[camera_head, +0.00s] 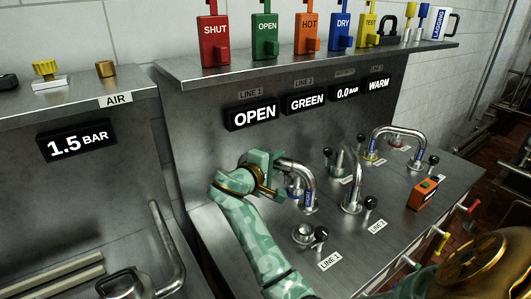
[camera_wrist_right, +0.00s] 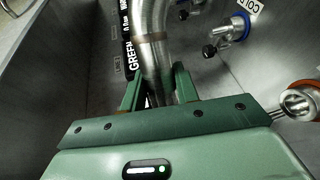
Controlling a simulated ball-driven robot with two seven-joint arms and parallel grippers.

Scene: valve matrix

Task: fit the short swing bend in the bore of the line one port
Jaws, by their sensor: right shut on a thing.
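The short swing bend (camera_head: 304,182) is a shiny curved steel pipe with a blue tag near its lower end. My right gripper (camera_head: 277,174) is shut on it and holds it above the panel. Its free end points down, above and apart from the line one port (camera_head: 303,233), an open round steel ring beside the LINE 1 label. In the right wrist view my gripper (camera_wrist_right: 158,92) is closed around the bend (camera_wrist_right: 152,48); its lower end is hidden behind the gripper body. My left gripper is not in view.
Another upright bend (camera_head: 352,182) stands close to the right of the held one. Black-knobbed valves (camera_head: 319,236) stand by the ports. A longer bend (camera_head: 397,131) is farther back, and an orange box (camera_head: 424,192) lies right. A shelf with coloured tags (camera_head: 213,42) overhangs behind.

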